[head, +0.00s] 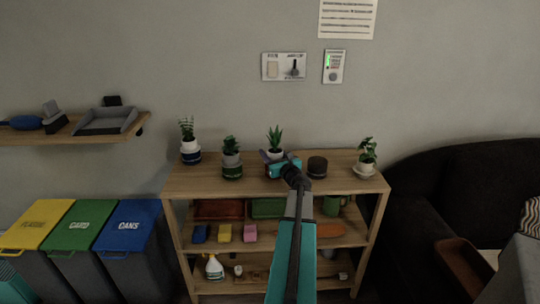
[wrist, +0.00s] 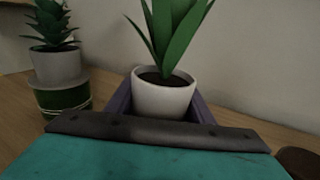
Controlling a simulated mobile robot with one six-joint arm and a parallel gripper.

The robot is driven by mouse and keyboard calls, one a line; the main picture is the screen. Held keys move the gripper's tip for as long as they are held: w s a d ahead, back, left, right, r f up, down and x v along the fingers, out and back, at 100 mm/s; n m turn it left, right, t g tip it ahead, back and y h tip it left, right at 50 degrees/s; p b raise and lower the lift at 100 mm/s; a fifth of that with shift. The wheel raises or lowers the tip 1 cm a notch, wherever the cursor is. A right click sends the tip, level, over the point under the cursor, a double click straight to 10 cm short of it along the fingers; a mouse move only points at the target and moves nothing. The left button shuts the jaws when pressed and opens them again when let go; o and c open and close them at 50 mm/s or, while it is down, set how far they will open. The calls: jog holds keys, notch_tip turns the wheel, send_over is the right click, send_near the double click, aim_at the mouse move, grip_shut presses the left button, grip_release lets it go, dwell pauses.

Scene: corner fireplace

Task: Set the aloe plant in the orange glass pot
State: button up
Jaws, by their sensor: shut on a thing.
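The aloe plant, with long pointed green leaves in a small white pot (wrist: 163,99), stands upright in the middle of the wrist view. In the head view its leaves (head: 275,137) rise behind my gripper (head: 279,162). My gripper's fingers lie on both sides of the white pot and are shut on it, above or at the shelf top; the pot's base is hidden. A small dark reddish edge (head: 267,171) shows beside the gripper, mostly hidden; I cannot tell if it is the orange glass pot. A dark brown round pot (head: 317,166) stands empty-looking to the right.
The wooden shelf unit (head: 210,181) also bears a plant in a blue pot (head: 190,155), one in a green pot (head: 232,170) close left of the gripper, and one on a white saucer (head: 366,171) at right. The wall is close behind. A dark sofa (head: 430,185) stands right.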

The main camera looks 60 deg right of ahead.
jog(key=shift+f, duration=0.15)
dwell(0.3)
jog(key=o, duration=0.9)
jog(key=shift+s+a, duration=0.1)
jog(key=shift+b+v, duration=1.1)
jog(key=shift+v, duration=5.65)
jog(key=shift+s, duration=0.1)
